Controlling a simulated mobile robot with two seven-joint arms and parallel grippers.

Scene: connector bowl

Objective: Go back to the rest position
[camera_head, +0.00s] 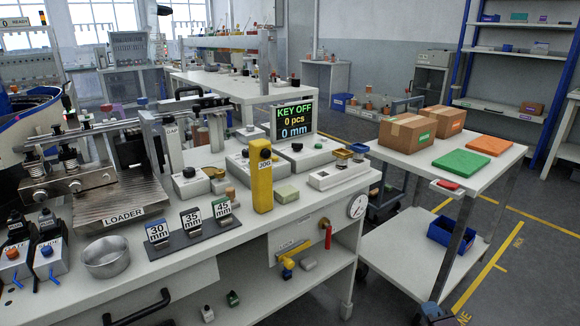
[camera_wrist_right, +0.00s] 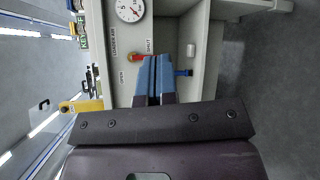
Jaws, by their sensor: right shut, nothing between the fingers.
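My right gripper (camera_wrist_right: 153,62) has its two blue fingers together in the right wrist view, with nothing between them. Beyond the fingers are the bench front, a round gauge (camera_wrist_right: 130,10) and a red handle (camera_wrist_right: 136,57). In the head view, part of my right gripper (camera_head: 434,313) shows at the bottom edge, low and right of the bench (camera_head: 240,247). It appears apart from the bench and the cart. My left gripper is not in view.
A white cart (camera_head: 400,158) with boxes stands right of the bench. A metal bowl (camera_head: 106,258) sits at the bench's left. Floor shows at lower right.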

